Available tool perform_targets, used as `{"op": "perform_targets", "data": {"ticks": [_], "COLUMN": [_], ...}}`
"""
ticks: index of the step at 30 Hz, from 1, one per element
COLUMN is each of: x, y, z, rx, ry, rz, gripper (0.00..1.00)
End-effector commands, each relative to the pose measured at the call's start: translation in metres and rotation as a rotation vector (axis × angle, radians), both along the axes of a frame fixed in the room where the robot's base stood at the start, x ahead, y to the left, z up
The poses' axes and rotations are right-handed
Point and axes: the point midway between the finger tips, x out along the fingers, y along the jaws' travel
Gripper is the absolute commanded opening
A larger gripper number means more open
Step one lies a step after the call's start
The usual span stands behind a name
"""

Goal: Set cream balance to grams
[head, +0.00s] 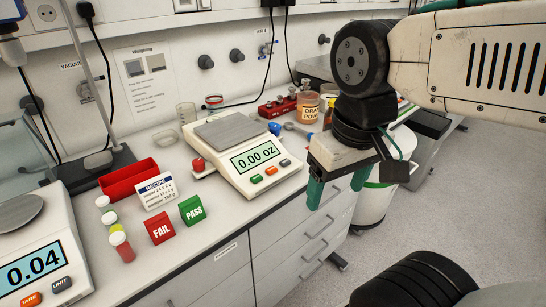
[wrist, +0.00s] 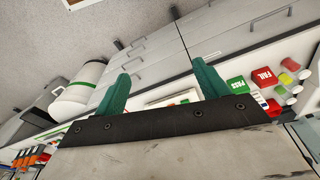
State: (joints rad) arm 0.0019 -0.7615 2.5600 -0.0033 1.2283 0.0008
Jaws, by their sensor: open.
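The cream balance (head: 235,150) stands on the bench in the middle of the head view. Its display (head: 254,157) reads 0.00 oz. My gripper (head: 336,192) is open and empty, pointing down to the right of the balance, in front of the bench edge. In the wrist view my gripper's green fingers (wrist: 160,88) are apart, and part of the balance (wrist: 172,98) shows between them, mostly hidden.
Another balance (head: 40,250), reading 0.04, stands at the front left. A red FAIL block (head: 160,228), a green PASS block (head: 191,210), a recipe card (head: 156,194) and small vials (head: 121,246) stand between the balances. An orange powder jar (head: 307,106) is behind. A white bin (head: 376,205) stands right.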

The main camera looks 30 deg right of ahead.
Motion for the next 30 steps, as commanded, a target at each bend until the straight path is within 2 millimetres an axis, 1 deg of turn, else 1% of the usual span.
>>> {"op": "perform_targets", "data": {"ticks": [19,20,21,23,24,27,30], "x": [0.0000,0.0000,0.0000,0.0000,0.0000,0.0000,0.0000], "y": [0.0000,0.0000,0.0000,0.0000,0.0000,0.0000,0.0000], "z": [0.0000,0.0000,0.0000,0.0000,0.0000,0.0000,0.0000], "rx": [0.000,0.000,0.000,0.000,0.000,0.000,0.000], "ry": [0.000,0.000,0.000,0.000,0.000,0.000,0.000], "rz": [0.000,0.000,0.000,0.000,0.000,0.000,0.000], "gripper": [0.73,0.65,0.54,0.37,0.26,0.00,0.00]}}
